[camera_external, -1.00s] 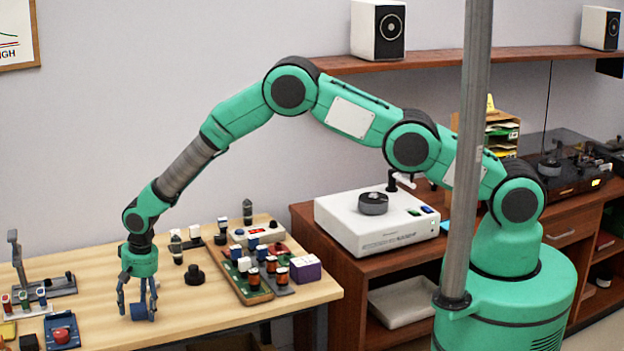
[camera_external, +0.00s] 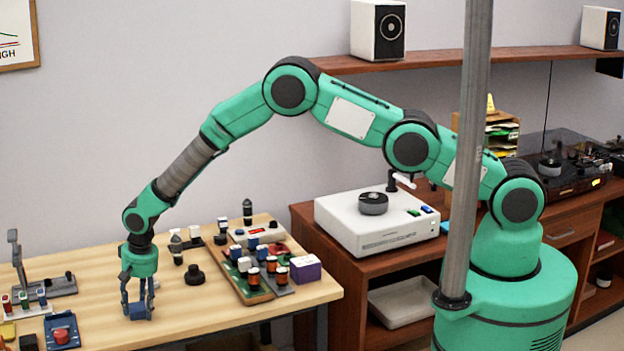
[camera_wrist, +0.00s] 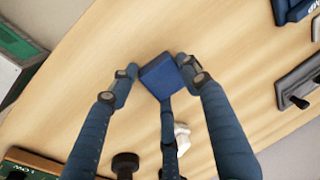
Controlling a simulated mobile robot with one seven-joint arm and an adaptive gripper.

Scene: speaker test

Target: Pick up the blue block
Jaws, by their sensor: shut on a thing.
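The blue block (camera_external: 138,311) is at the front of the wooden table, between the fingers of my gripper (camera_external: 138,305). In the wrist view the blue block (camera_wrist: 161,75) is held between the fingertips of my gripper (camera_wrist: 160,78), with a finger on each side and a third finger below it in the picture. The fingers are closed in on it. The block looks at or very near the table surface; I cannot tell if there is a gap under it.
A blue box with a red button (camera_external: 62,332) is to the left on the table (camera_external: 215,310). Bare wood surrounds the block.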

